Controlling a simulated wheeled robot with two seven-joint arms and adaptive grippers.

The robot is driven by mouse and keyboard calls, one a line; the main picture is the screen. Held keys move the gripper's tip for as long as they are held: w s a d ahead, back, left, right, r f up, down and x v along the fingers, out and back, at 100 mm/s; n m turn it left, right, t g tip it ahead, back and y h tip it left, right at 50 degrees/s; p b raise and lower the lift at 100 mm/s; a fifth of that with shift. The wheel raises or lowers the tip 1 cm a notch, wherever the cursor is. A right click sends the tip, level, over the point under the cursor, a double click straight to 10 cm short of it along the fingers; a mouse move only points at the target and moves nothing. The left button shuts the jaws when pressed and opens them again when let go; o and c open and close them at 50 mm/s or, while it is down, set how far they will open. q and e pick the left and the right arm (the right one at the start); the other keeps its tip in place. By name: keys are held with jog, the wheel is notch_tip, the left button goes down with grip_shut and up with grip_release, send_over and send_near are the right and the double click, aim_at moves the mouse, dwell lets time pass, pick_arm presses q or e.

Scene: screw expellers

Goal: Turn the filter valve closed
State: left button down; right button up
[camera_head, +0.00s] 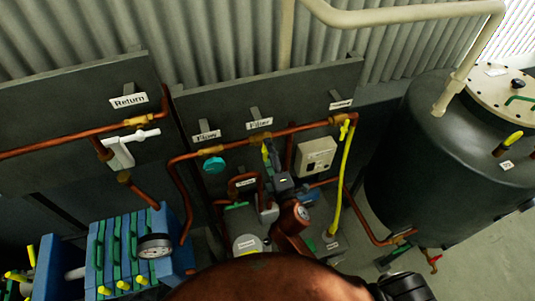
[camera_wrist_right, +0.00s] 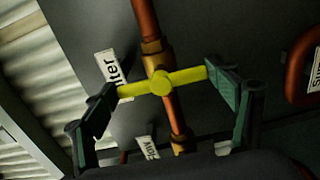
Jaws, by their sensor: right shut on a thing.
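The filter valve has a yellow bar handle (camera_wrist_right: 162,83) with a round hub, on a copper pipe with a brass fitting. In the wrist view my right gripper (camera_wrist_right: 160,96) has one finger at each end of the handle, shut on it. The bar lies across the pipe, slightly tilted. In the head view my right gripper (camera_head: 270,157) reaches up to the pipe below the filter label (camera_head: 259,123) and hides most of the valve; a bit of yellow (camera_head: 265,151) shows. My left gripper is not in view.
A teal valve handle (camera_head: 214,165) is left of the filter valve. A grey box (camera_head: 317,156) and a yellow hose (camera_head: 342,180) are close on the right. A white-handled return valve (camera_head: 124,149), a blue plate unit (camera_head: 128,250) and a dark tank (camera_head: 430,150) stand farther out.

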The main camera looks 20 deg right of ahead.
jog(key=o, duration=1.2)
jog(key=shift+c, duration=0.2)
jog(key=s, duration=1.2)
jog(key=shift+d, duration=0.2)
jog(key=shift+f, duration=0.1)
